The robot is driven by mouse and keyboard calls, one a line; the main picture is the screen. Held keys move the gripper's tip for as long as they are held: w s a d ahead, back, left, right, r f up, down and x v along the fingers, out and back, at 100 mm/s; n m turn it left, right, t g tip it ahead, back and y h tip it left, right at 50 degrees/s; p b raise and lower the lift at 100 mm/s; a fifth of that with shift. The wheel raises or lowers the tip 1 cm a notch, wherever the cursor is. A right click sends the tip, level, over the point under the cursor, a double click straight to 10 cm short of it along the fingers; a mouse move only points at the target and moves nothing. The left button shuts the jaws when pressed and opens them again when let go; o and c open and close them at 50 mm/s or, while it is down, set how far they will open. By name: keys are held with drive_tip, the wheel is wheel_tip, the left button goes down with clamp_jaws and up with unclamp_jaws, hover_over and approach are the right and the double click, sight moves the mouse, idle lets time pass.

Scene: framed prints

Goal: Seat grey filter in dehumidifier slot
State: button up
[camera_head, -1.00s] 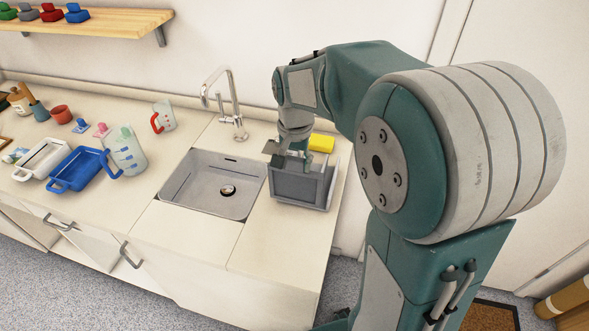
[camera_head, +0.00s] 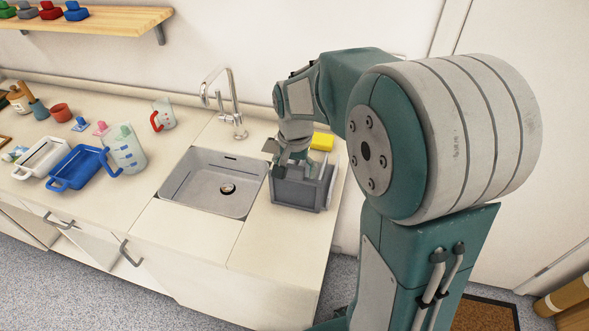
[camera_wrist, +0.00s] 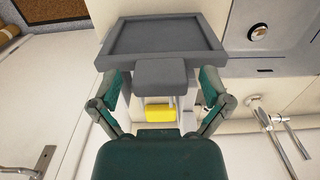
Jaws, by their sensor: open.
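A grey rimmed panel with a block-like tab (camera_wrist: 160,73), which looks like the grey filter (camera_wrist: 165,38), fills the upper middle of the wrist view. My gripper (camera_wrist: 161,83) is open, with one finger on each side of the tab and a gap on both sides. In the head view, my gripper (camera_head: 288,163) is over the back left of a grey box-like unit (camera_head: 302,192) on the counter right of the sink. This may be the dehumidifier. I cannot tell filter from unit there, and the slot is not clearly visible.
A yellow block (camera_head: 322,141) lies behind the grey unit, near the wall. The sink (camera_head: 213,182) and its tap (camera_head: 236,110) are to the left. A blue tray (camera_head: 80,167), a white tray (camera_head: 43,157) and a jug (camera_head: 126,150) stand farther left.

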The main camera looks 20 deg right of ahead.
wheel_tip(320, 180, up, 12)
drive_tip(key=s+a+n+t, duration=0.2)
drive_tip(key=s+n+t, duration=0.3)
drive_tip(key=s, duration=1.2)
drive_tip(key=shift+s+a+f+n, duration=0.2)
drive_tip(key=shift+a+n, duration=0.15)
drive_tip(key=shift+n, duration=0.55)
drive_tip(key=shift+s+f+t, duration=0.2)
drive_tip(key=shift+t, duration=0.1)
drive_tip(key=shift+c, duration=1.2)
drive_tip(key=shift+n, duration=0.3)
drive_tip(key=shift+c, duration=1.4)
drive_tip(key=n+g, duration=0.6)
drive_tip(key=n, duration=0.4)
hover_over(295, 188)
drive_tip(key=f, duration=0.4)
drive_tip(key=shift+w+d+f, duration=0.1)
drive_tip(key=shift+w+d, duration=0.05)
drive_tip(key=shift+w, duration=0.2)
drive_tip(key=shift+n, duration=0.3)
wheel_tip(295, 188, down, 11)
drive_tip(key=shift+r, duration=0.1)
